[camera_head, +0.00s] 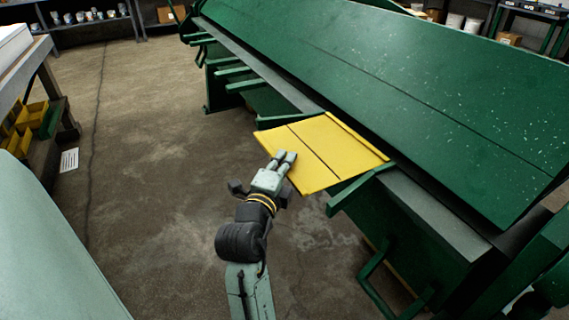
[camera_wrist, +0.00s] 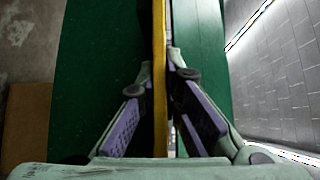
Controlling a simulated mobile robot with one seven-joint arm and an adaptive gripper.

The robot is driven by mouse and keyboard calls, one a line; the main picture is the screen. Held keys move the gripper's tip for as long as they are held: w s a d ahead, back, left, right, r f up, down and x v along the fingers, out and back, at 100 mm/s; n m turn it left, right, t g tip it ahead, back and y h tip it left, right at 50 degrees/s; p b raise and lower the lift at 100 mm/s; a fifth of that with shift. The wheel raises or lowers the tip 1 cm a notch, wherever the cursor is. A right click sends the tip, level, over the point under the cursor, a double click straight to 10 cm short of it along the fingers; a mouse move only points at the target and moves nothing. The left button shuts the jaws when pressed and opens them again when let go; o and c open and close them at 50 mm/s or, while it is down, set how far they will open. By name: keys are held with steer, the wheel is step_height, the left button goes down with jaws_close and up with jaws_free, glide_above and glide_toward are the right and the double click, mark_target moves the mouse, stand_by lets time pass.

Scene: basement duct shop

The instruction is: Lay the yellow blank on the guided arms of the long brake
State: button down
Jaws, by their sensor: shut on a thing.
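The yellow blank (camera_head: 330,150) is a flat sheet with dark lines across it, in the middle of the head view. My gripper (camera_head: 284,158) is shut on its near left edge. The blank's far edge reaches the front of the green long brake (camera_head: 400,90), and its right part lies over or just above one guided arm (camera_head: 352,190). Another guided arm (camera_head: 290,121) shows by its back left corner. I cannot tell if the blank touches them. In the wrist view the blank (camera_wrist: 159,80) shows edge-on between my two fingers.
More green arms (camera_head: 232,72) stick out along the brake to the left. A workbench with yellow bins (camera_head: 22,125) stands at the left. Shelves with cans (camera_head: 90,18) are at the back. The concrete floor (camera_head: 150,110) between is clear.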

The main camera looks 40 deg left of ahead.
steer(key=shift+f+b, duration=0.35)
steer(key=shift+f, duration=0.3)
steer(key=c, duration=1.8)
jaws_free()
steer(key=shift+w, duration=0.1)
steer(key=shift+o, duration=0.2)
steer(key=shift+r, duration=0.3)
